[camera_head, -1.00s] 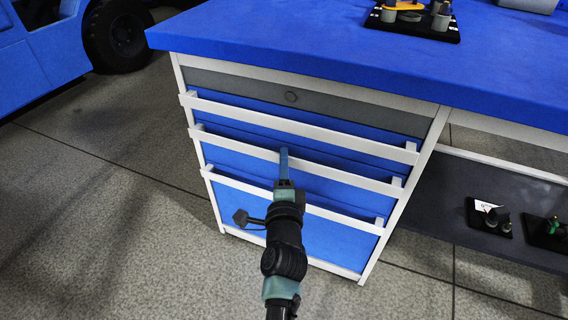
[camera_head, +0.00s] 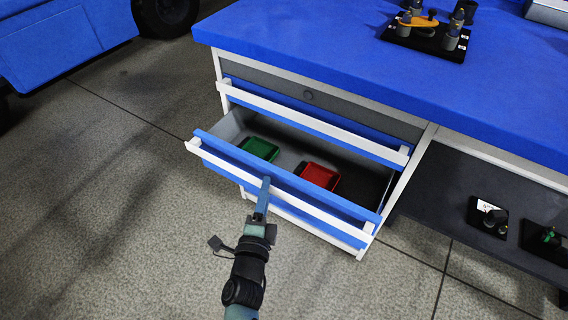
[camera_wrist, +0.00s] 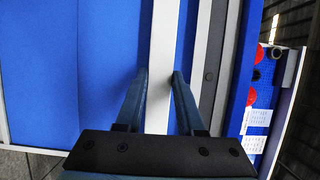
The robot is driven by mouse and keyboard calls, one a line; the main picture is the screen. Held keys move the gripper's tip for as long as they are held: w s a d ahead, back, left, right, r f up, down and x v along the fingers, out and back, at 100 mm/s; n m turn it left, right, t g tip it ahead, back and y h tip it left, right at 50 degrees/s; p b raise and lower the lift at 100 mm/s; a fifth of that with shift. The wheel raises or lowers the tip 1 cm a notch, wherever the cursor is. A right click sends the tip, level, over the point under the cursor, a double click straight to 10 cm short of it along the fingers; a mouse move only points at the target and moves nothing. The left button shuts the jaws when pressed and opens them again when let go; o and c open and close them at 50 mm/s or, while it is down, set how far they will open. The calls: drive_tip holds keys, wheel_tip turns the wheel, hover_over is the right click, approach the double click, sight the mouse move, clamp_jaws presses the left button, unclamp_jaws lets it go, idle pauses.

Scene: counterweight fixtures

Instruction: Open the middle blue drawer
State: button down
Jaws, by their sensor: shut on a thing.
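The middle blue drawer (camera_head: 230,151) is pulled well out of the cabinet. A green tray (camera_head: 259,148) and a red tray (camera_head: 318,176) lie inside it. Its long white handle bar (camera_head: 225,164) runs across the front. My gripper (camera_head: 265,182) is at the middle of this bar. In the wrist view, the two fingers of my gripper (camera_wrist: 160,76) stand on either side of the white bar (camera_wrist: 163,50) and are shut on it. The part of the bar behind the gripper is hidden in the head view.
The upper blue drawer with its white bar (camera_head: 310,122) is shut above. The lower drawer is mostly hidden beneath the open one. A blue worktop (camera_head: 340,55) overhangs the cabinet. A dark shelf (camera_head: 440,195) with small fixtures is at the right. The floor (camera_head: 110,200) in front and left is clear.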

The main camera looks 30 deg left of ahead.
drive_tip(key=s+p, duration=0.3)
drive_tip(key=s, duration=1.6)
drive_tip(key=shift+s+a, duration=0.35)
drive_tip(key=c, duration=0.5)
unclamp_jaws()
drive_tip(key=p+v, duration=0.1)
drive_tip(key=v, duration=1.2)
